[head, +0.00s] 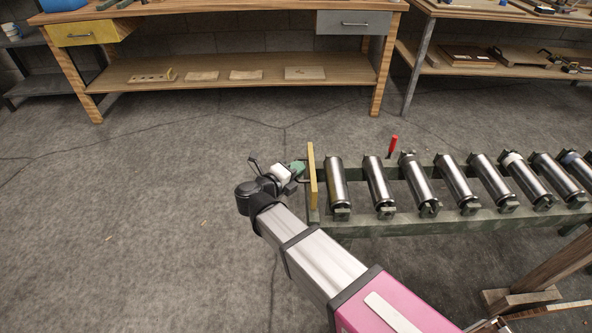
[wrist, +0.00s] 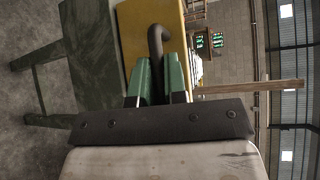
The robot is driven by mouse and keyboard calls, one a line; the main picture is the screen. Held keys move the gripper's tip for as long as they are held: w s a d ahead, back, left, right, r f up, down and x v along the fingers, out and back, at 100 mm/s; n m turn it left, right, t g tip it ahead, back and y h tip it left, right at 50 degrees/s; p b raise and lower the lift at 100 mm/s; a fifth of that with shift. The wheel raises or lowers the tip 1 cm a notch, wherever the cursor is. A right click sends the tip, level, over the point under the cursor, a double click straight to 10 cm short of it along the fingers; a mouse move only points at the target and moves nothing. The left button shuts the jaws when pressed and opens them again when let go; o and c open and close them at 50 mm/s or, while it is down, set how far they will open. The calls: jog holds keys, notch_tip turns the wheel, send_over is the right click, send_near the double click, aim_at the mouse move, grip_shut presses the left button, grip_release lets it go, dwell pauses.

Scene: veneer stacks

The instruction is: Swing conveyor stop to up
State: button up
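The conveyor stop is a yellow plate (head: 312,175) across the left end of the roller conveyor in the head view. It stands upright, its top edge above the green frame. In the wrist view the yellow plate (wrist: 133,38) fills the upper middle, with a dark bent handle (wrist: 157,42) on its face. My gripper (head: 299,168) is at the outer left side of the plate. In the wrist view the green fingers of my gripper (wrist: 158,80) lie on either side of the handle's shaft, with no clear gap. The handle's lower end is hidden between them.
The conveyor's green frame (head: 450,222) carries several steel rollers (head: 377,183) and runs right. A red lever (head: 393,146) sticks up behind it. A wooden workbench (head: 230,72) stands at the back. The floor on the left is free.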

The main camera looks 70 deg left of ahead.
jog(key=o, duration=0.4)
jog(key=shift+w, duration=0.15)
jog(key=v, duration=1.1)
